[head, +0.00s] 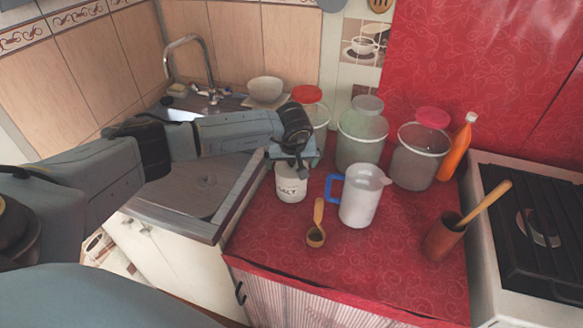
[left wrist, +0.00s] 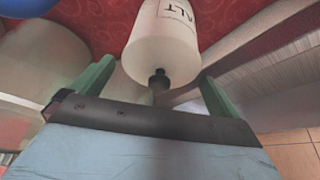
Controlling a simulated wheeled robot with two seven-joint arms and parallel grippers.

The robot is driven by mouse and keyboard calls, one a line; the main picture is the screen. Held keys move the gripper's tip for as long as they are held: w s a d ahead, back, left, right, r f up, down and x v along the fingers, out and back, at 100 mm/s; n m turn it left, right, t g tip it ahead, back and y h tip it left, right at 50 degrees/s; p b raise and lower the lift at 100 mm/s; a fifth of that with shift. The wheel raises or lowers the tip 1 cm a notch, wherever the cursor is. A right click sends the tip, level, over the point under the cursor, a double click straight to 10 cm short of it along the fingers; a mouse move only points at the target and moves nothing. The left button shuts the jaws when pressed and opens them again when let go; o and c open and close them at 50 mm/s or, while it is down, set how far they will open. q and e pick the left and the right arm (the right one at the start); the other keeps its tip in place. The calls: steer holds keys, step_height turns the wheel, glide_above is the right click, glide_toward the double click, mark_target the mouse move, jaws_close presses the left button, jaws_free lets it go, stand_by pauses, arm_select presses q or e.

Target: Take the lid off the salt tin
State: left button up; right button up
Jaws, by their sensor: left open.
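The white salt tin (head: 291,187), marked SALT, stands on the red oilcloth counter beside the sink edge. My left gripper (head: 294,161) is directly above it and hides its top in the head view. In the left wrist view the tin (left wrist: 160,40) shows a pale top with a dark knob (left wrist: 158,79). The green fingers of my left gripper (left wrist: 156,84) are open, one on each side of the knob. They look apart from it. My right gripper is not in view.
A white jug (head: 361,196) with a blue handle stands just right of the tin. A wooden scoop (head: 317,225) lies in front. Several glass jars (head: 361,140) stand behind. The sink counter (head: 190,190) is left, the stove (head: 530,230) right.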

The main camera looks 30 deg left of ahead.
arm_select(q)
steer(key=shift+c, duration=0.4)
steer(key=c, duration=0.7)
